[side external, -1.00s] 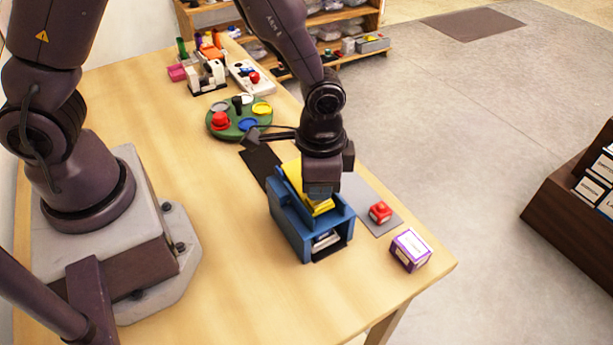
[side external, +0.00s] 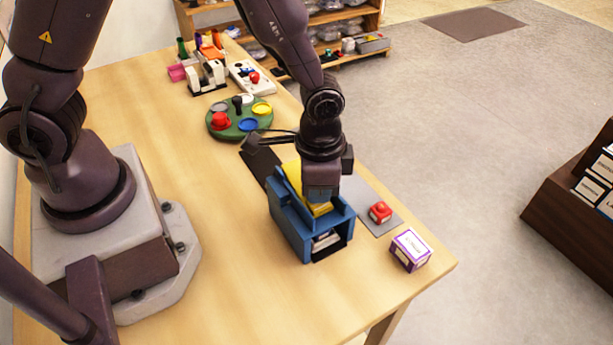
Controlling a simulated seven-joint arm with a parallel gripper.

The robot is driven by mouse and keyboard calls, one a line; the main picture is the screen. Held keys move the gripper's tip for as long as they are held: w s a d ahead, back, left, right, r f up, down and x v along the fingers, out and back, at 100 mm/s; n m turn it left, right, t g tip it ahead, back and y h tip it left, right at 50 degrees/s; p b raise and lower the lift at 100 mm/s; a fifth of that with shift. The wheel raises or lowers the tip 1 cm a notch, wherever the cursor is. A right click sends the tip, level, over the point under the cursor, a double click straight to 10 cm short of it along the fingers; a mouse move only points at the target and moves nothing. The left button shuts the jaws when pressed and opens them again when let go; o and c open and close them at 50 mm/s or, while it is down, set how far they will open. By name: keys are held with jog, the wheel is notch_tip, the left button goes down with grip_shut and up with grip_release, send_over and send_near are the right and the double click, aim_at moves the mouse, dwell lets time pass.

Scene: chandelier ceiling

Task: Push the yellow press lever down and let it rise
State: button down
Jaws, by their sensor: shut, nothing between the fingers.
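The yellow press lever (side external: 292,174) sits in the top of a blue press housing (side external: 290,228) near the middle of the table. The lever slopes down toward the housing's open front. My gripper (side external: 320,198) is shut and points down over the front part of the lever. It hides part of the lever, and I cannot tell whether the fingertips touch it. Something pale shows inside the housing's front opening.
A grey mat (side external: 376,212) with a red block (side external: 380,211) lies right of the press. A purple-and-white box (side external: 410,250) stands near the table's right edge. The front table surface is clear.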

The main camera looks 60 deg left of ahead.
notch_tip(320, 180, up, 8)
jog(key=shift+d+r, duration=0.2)
jog(key=shift+d, duration=0.05)
dwell(0.7)
notch_tip(320, 180, up, 12)
jog(key=f+n+h, duration=0.1)
jog(key=n+h, duration=0.1)
jog(key=n, duration=0.3)
send_over(299, 196)
jog(key=s+d+r+n+t+h, duration=0.25)
jog(key=s+r+n, duration=0.45)
jog(key=r, duration=0.5)
jog(key=s+a+f+m+t+y, duration=0.2)
jog(key=a+f+m, duration=0.4)
jog(key=a, duration=0.5)
jog(key=shift+s+a+f+t+y, duration=0.15)
jog(key=shift+a+f+t+y, duration=0.3)
jog(key=shift+y, duration=0.8)
jog(key=shift+d+r, duration=0.15)
jog(key=shift+r, duration=0.05)
